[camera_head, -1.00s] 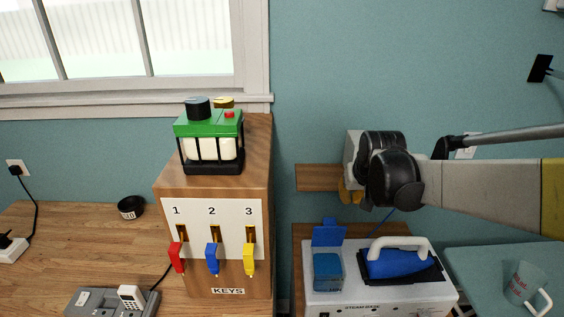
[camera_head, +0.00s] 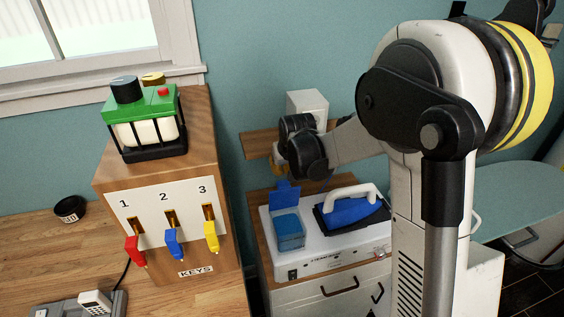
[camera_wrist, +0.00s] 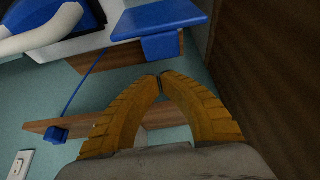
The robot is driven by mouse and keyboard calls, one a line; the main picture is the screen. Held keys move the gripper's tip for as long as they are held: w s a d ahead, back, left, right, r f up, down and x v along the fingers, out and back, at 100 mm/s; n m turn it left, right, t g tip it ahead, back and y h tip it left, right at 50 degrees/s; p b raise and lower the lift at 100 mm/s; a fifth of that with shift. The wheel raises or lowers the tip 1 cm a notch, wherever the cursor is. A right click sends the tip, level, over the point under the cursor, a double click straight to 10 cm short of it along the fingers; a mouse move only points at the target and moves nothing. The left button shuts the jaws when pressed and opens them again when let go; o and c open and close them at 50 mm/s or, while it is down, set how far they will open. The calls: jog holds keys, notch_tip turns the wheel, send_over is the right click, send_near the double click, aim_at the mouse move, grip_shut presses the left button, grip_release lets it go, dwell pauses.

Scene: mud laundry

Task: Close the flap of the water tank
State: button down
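The water tank (camera_head: 290,233) is a blue translucent box at the left end of the white steam station. Its blue flap (camera_head: 287,196) stands up, open, at the tank's back edge. In the wrist view, the flap (camera_wrist: 160,20) is at the top, beyond my fingertips. My gripper (camera_wrist: 160,76) has orange-yellow fingers whose tips meet, with nothing between them. In the head view my gripper (camera_head: 279,163) is above and behind the raised flap, near the wall, partly hidden by my wrist. The fingertips look apart from the flap.
A blue iron (camera_head: 350,209) sits right of the tank. A wooden wall shelf (camera_head: 258,144) with a white box (camera_head: 308,105) is close to my gripper. The wooden key box (camera_head: 208,268) stands left, with a green-topped device (camera_head: 146,121) on it. A blue cord (camera_wrist: 86,80) hangs by the fingers.

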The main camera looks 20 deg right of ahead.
jog(key=shift+s+f, duration=0.1)
jog(key=shift+s, duration=0.5)
jog(key=shift+s, duration=0.1)
jog(key=shift+s+t+b, duration=0.4)
jog(key=shift+s+b, duration=0.05)
jog(key=shift+b, duration=0.05)
